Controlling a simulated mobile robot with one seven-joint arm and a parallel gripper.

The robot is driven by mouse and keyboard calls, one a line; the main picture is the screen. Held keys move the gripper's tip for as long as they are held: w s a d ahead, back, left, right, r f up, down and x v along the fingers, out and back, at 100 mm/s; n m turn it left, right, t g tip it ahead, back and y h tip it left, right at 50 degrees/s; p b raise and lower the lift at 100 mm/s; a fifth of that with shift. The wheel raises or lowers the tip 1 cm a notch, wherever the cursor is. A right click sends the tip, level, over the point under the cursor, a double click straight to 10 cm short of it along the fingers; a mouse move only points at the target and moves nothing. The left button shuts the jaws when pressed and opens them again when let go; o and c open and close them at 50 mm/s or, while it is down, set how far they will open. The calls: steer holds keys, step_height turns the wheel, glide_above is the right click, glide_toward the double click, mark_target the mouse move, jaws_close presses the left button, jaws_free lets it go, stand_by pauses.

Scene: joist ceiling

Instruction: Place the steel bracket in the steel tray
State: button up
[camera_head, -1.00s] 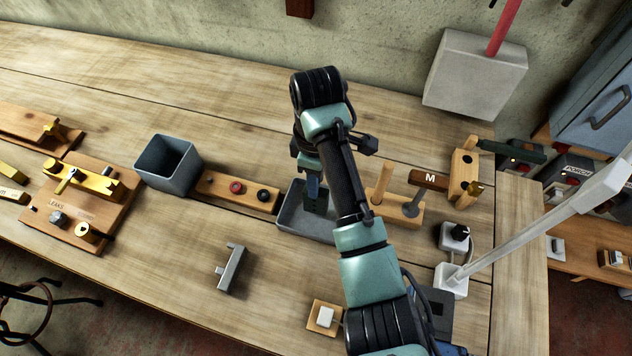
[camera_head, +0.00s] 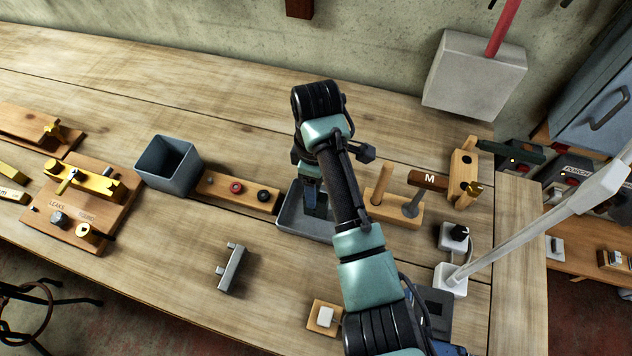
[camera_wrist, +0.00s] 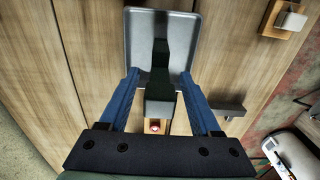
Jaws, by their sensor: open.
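A dark, L-shaped metal piece, which I take for the steel bracket (camera_wrist: 160,107), is at the grey steel tray (camera_wrist: 188,32). In the wrist view it stands between my blue fingers, over the tray floor, with its near end overlapping the tray's near edge. My gripper (camera_wrist: 160,77) is open, with a finger on each side of the bracket. In the head view the tray (camera_head: 292,222) is partly hidden by my arm, and the gripper (camera_head: 314,198) reaches down into it. Whether the bracket rests fully on the tray floor is hard to tell.
A loose grey bar with two lugs (camera_head: 232,268) lies on the bench left of the tray. A button block (camera_head: 237,192) and grey bin (camera_head: 168,165) stand left. A pegged wooden holder (camera_head: 395,207) is close right.

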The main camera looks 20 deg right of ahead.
steer(key=shift+r, duration=0.65)
step_height(320, 180, up, 11)
steer(key=p, duration=0.5)
steer(key=shift+r, duration=0.1)
steer(key=w+a+r+m+t+y, duration=0.1)
steer(key=w+a+r+m+t, duration=0.1)
steer(key=w+a+r+t, duration=0.75)
step_height(320, 180, up, 18)
steer(key=w+a+m+t, duration=0.2)
steer(key=a+t, duration=0.1)
steer(key=t, duration=0.2)
steer(key=s+r+m+t+y, duration=0.1)
steer(key=s+r+m+t, duration=0.35)
steer(key=r, duration=1.05)
steer(key=s+d+r+m+t+h, duration=0.2)
steer(key=s+r+t, duration=0.6)
steer(key=s+r, duration=0.4)
steer(key=s+m, duration=0.1)
steer(key=s, duration=0.2)
steer(key=shift+d, duration=0.15)
